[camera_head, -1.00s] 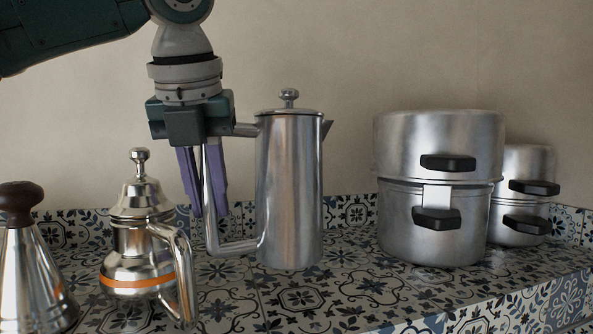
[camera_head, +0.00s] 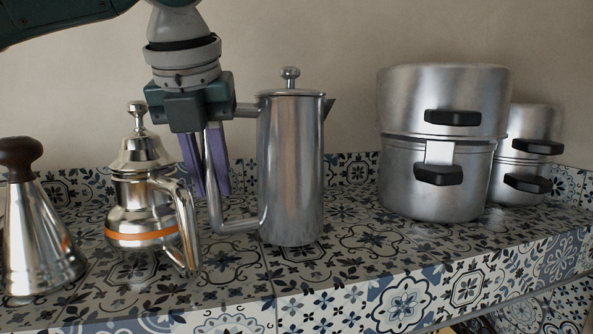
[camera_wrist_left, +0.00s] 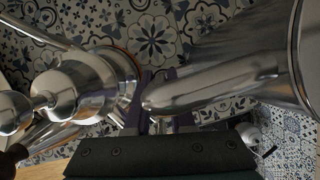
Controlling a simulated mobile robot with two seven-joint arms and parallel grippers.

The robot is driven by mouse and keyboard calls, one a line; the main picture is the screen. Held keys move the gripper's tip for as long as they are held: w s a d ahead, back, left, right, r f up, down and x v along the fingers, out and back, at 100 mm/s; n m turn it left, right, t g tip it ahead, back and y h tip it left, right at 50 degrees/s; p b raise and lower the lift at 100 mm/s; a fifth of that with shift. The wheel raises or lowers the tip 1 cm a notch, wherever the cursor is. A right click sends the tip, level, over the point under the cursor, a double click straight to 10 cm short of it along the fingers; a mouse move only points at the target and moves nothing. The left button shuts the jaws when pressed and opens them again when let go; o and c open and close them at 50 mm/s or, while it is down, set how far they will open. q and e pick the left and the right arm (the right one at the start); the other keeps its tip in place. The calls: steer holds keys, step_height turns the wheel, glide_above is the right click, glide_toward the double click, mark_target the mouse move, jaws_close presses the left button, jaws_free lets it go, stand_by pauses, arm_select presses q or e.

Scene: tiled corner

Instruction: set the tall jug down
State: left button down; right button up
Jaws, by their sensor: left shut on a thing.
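The tall jug (camera_head: 290,165) is a polished steel cylinder with a knobbed lid, a spout at the right and a squared handle at the left. It is upright over the tiled counter. I cannot tell whether its base touches the tiles. My left gripper (camera_head: 209,185) points down and is shut on the upright part of the handle, with purple fingers on both sides. In the left wrist view the jug (camera_wrist_left: 225,85) fills the right, partly cut off by the frame. My right gripper is not in view.
A silver pot with an orange band (camera_head: 140,237) stands close left of the jug's handle. A conical steel vessel with a brown knob (camera_head: 38,240) is at far left. Stacked steel pots (camera_head: 440,190) stand at right. The patterned counter (camera_head: 330,262) is bare before the jug.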

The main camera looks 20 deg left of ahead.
arm_select(q)
steer(key=shift+f, duration=0.25)
steer(key=c, duration=0.7)
jaws_free()
steer(key=shift+f, duration=0.1)
